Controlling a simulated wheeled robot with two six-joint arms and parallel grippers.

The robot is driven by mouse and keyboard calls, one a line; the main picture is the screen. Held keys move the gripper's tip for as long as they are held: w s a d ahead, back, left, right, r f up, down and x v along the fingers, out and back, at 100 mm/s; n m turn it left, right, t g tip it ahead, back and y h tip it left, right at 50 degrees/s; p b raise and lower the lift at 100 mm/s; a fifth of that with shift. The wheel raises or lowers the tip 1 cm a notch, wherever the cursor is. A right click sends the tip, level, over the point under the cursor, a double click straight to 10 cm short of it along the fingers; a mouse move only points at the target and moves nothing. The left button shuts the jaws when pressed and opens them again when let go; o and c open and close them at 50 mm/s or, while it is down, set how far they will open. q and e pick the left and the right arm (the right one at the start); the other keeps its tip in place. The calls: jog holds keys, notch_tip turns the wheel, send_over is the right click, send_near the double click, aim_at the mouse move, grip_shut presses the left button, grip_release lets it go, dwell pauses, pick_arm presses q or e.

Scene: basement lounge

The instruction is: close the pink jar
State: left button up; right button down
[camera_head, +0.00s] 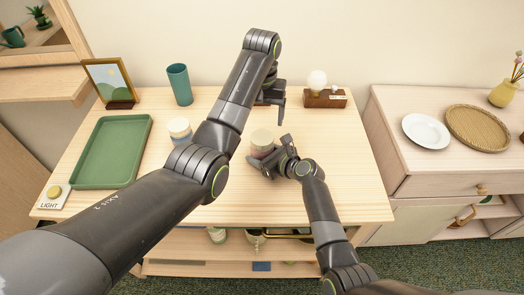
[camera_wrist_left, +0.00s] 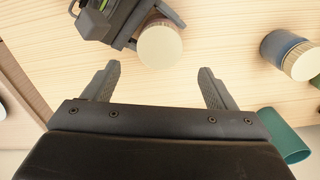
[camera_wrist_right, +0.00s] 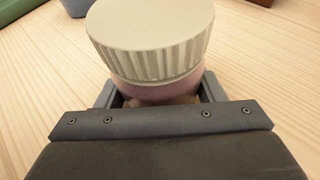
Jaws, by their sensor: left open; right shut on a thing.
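The pink jar, with a ribbed cream lid on top, stands upright on the wooden table; its lid (camera_head: 262,138) shows in the head view. In the right wrist view the lid (camera_wrist_right: 150,40) covers the pink body (camera_wrist_right: 155,92); I cannot tell whether it is tight. My right gripper (camera_head: 268,160) is shut around the jar's body, below the lid. My left gripper (camera_head: 271,98) is open and empty, behind the jar and apart from it. In the left wrist view its fingers (camera_wrist_left: 160,85) are spread, with the jar's lid (camera_wrist_left: 160,47) beyond them.
A blue jar with a cream lid (camera_head: 180,127) stands left of my left arm. A teal cup (camera_head: 179,84), a framed picture (camera_head: 108,80) and a green tray (camera_head: 112,150) are on the left. A wooden block with a white bulb (camera_head: 324,98) stands behind right. The table's right front is clear.

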aim_at(262, 137)
pick_arm(q)
jog(key=shift+n, duration=1.2)
jog(key=shift+f, duration=4)
jog(key=shift+c, duration=0.2)
jog(key=c, duration=1)
jog(key=shift+m, duration=0.9)
jog(key=o, duration=1.2)
jog(key=shift+r, duration=0.1)
